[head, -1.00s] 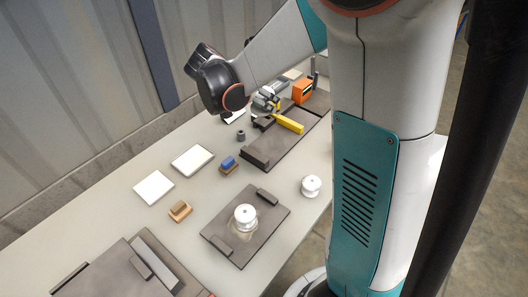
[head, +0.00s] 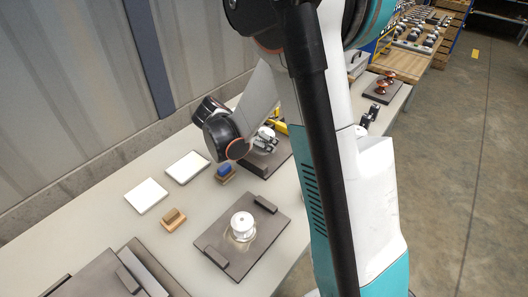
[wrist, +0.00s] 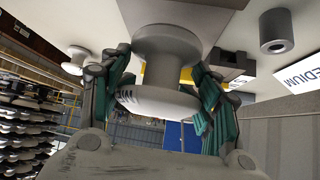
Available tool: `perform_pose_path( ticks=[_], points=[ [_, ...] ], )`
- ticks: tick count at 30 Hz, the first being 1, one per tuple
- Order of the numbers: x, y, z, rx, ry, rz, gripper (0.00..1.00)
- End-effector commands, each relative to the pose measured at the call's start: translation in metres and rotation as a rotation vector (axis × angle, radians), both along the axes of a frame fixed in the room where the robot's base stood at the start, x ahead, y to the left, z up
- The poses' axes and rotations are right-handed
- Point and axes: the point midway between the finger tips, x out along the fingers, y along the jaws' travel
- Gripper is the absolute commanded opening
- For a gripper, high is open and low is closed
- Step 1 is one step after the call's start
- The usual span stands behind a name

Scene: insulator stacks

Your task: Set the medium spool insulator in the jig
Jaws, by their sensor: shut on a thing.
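My gripper (wrist: 163,62) is shut on a pale spool insulator (wrist: 160,88) with dark lettering on its flange, only partly legible. Its fingers press on both sides of the spool. In the head view my gripper (head: 265,139) is over a dark plate (head: 258,166) beyond the blue-topped block; the held spool is hard to make out there. A nearer dark plate with two raised blocks (head: 215,257) looks like the jig. A white spool (head: 242,222) stands upright between those blocks. A "MEDIUM" card (wrist: 300,75) lies on the table in the wrist view.
Two white cards (head: 146,195) (head: 187,167), a wooden block (head: 173,220) and a blue-topped block (head: 226,173) lie on the table. A grey hollow cylinder (wrist: 277,32) and another white spool (wrist: 75,60) show in the wrist view. My arm hides the table's right side.

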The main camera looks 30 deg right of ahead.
Motion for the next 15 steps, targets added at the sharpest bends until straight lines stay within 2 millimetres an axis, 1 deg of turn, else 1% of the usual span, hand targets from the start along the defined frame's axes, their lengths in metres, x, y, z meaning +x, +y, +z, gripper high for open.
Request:
perform_pose_path(
  ticks=[4,10,12,15],
  points=[
    [0.0,0.0,-0.01,-0.001,0.0,0.0,0.0],
    [0.0,0.0,-0.039,-0.001,0.0,0.0,0.0],
    [0.0,0.0,-0.044,-0.001,0.0,0.0,0.0],
    [0.0,0.0,-0.043,-0.001,0.0,0.0,0.0]
  ],
)
